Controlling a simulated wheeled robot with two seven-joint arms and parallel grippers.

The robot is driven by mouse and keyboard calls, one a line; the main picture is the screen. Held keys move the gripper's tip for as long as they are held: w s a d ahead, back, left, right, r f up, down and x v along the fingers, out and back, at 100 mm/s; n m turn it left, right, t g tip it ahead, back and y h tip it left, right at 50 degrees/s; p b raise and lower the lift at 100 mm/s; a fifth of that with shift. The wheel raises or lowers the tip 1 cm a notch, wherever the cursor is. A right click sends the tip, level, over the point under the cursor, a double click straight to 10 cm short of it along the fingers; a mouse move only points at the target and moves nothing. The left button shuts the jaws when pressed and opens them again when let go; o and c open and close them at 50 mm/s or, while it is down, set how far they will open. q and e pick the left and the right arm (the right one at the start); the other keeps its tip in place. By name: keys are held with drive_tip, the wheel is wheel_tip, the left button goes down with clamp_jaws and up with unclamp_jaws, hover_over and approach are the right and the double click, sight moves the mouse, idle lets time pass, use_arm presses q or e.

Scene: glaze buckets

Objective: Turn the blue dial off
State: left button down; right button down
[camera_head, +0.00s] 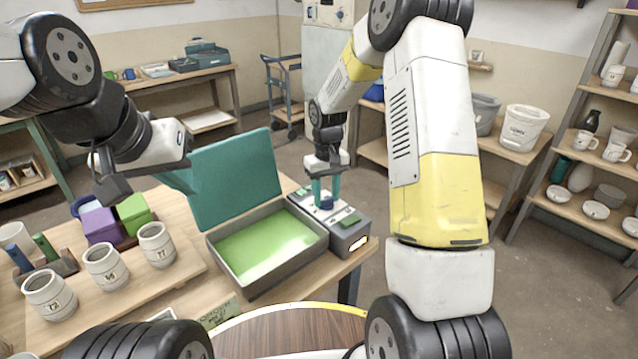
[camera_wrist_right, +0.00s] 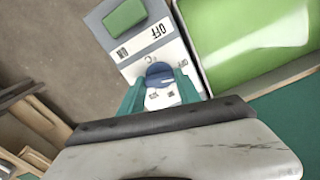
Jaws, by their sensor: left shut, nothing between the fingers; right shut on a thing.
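The blue dial (camera_head: 326,203) sits on top of a grey control box (camera_head: 350,238) at the right end of the table. My right gripper (camera_head: 326,188) points down over it, its teal fingers shut on the dial. In the right wrist view the dial (camera_wrist_right: 159,73) lies between the two fingertips. OFF and ON labels are printed on the pale panel around it; which way the dial's mark points is hard to tell. My left gripper (camera_head: 173,178) is at the left, above the table and near the teal lid, shut and empty, its fingertips partly unclear.
A green button (camera_head: 350,220) is on the same box. An open tray (camera_head: 268,250) with a green inside and a raised teal lid (camera_head: 235,180) stands beside it. Several white jars (camera_head: 105,266) and coloured blocks are at the left. Shelves (camera_head: 590,130) stand at the right.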

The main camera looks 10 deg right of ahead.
sight(326, 198)
drive_tip(key=shift+n, duration=1.5)
drive_tip(key=c, duration=0.8)
unclamp_jaws()
drive_tip(key=shift+c, duration=0.2)
drive_tip(key=shift+r, duration=0.1)
drive_tip(key=shift+r, duration=3.85)
